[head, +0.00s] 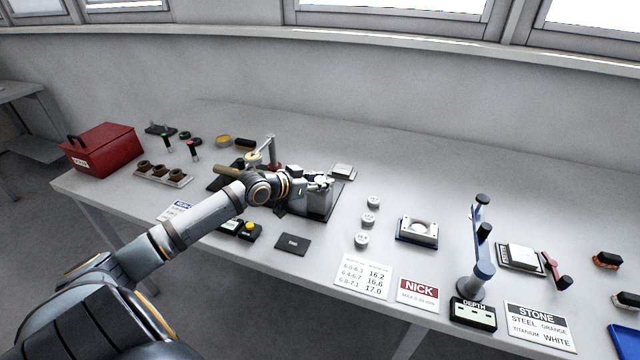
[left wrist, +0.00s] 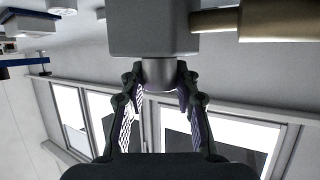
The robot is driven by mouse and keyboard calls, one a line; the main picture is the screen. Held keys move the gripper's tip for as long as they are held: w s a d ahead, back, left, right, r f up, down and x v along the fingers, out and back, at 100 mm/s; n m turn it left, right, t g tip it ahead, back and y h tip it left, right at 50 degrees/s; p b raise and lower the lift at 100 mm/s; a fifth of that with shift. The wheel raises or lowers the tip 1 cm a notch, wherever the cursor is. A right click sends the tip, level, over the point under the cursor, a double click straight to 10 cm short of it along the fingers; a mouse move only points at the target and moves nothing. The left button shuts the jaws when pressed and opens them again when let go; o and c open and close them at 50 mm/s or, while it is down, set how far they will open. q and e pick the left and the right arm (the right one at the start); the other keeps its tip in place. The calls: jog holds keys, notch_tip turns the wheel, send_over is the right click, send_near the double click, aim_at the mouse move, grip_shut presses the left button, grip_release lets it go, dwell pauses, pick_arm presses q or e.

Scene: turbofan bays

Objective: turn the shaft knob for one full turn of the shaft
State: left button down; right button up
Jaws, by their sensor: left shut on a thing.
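My left gripper (head: 322,182) is at the grey block (head: 318,206) in the middle of the bench. In the left wrist view its two fingers (left wrist: 160,88) are shut on a short grey round knob (left wrist: 158,74), one finger on each side. The knob stands out from the grey block (left wrist: 153,28). A brass-coloured rod (left wrist: 214,21) runs from the block's side into a thicker tan cylinder (left wrist: 280,20). The gripper mostly hides the knob in the head view. I cannot tell how far the knob is turned. My right gripper is in neither view.
A red toolbox (head: 103,150) stands at the bench's left end. A small yellow-button box (head: 249,231) and a dark plate (head: 293,244) lie in front of the block. Several white discs (head: 369,219) sit to its right, and a blue-grey stand (head: 477,250) rises farther right.

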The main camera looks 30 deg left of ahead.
aim_at(320, 179)
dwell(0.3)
pick_arm(q)
jog(key=c, duration=1)
grip_release()
jog(key=shift+w, duration=0.1)
jog(key=shift+r, duration=0.1)
notch_tip(320, 179, up, 10)
jog(key=shift+f, duration=0.1)
